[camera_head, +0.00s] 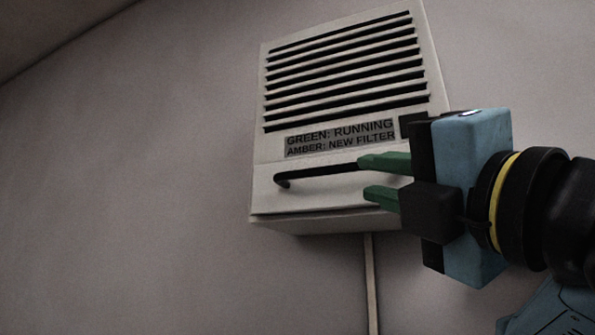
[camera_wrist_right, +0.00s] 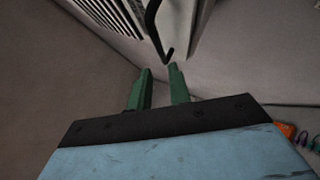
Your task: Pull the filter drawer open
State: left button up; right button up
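A white wall unit (camera_head: 349,107) has dark slats above and a drawer front (camera_head: 327,200) below, which looks flush with the housing. A black bar handle (camera_head: 318,172) runs across the drawer front; it also shows in the right wrist view (camera_wrist_right: 153,27). My right gripper (camera_head: 362,180) is open, its green fingers apart and pointing at the drawer front. In the head view, the upper finger covers the handle's right end. In the right wrist view, the handle's bent end lies just past the fingertips (camera_wrist_right: 160,68); I cannot tell whether they touch. My left gripper is out of view.
A label (camera_head: 340,138) reads "GREEN: RUNNING, AMBER: NEW FILTER", beside a dark square (camera_head: 413,126). A thin strip (camera_head: 371,285) runs down the wall below the unit. An orange item (camera_wrist_right: 285,130) and coloured coils show at the wrist view's right edge. The wall left of the unit is bare.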

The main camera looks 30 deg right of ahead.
aim_at(333, 171)
jog(key=p+x, duration=0.2)
jog(key=x, duration=0.6)
jog(key=shift+w+p, duration=0.2)
jog(key=shift+p, duration=0.1)
jog(key=shift+x, duration=0.8)
grip_shut()
